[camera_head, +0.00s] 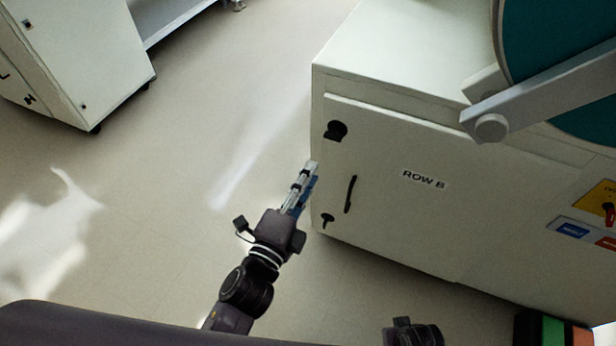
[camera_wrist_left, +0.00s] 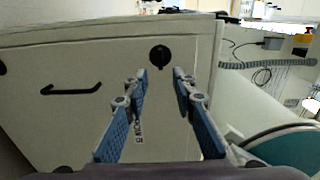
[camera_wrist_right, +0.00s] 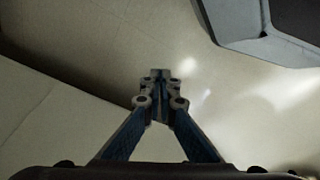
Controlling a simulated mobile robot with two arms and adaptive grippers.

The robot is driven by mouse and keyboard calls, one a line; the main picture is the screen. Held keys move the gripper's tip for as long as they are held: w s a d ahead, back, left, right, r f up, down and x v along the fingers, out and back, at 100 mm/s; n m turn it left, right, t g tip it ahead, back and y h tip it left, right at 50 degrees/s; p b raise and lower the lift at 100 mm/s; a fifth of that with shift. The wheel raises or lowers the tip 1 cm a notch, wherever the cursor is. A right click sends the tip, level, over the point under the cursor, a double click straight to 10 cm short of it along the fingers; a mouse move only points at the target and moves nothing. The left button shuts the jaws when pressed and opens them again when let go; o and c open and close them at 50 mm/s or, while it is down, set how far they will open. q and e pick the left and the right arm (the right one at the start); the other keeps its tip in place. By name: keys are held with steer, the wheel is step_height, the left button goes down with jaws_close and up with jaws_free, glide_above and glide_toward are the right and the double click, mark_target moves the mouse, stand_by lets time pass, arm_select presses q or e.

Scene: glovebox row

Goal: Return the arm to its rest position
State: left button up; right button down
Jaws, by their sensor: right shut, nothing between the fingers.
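My left gripper (camera_head: 309,172) reaches up from the bottom of the head view, beside the left edge of the white ROW B cabinet (camera_head: 400,230). In the left wrist view my left gripper (camera_wrist_left: 160,76) has its fingertips apart with nothing between them. The cabinet door (camera_wrist_left: 95,125) and its round black knob (camera_wrist_left: 159,55) show beyond the fingers. My right gripper (camera_wrist_right: 160,76) is shut and empty in the right wrist view, over pale floor. In the head view only a dark part of my right arm shows at the bottom edge; its fingers are hidden.
The cabinet has a black door handle (camera_head: 349,194) and a teal round port (camera_head: 560,70) with a grey bar. Another white cabinet (camera_head: 75,60) stands at the upper left. Open floor (camera_head: 180,150) lies between them. A green and orange item (camera_head: 553,330) is at the lower right.

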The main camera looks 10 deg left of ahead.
stand_by(0.3)
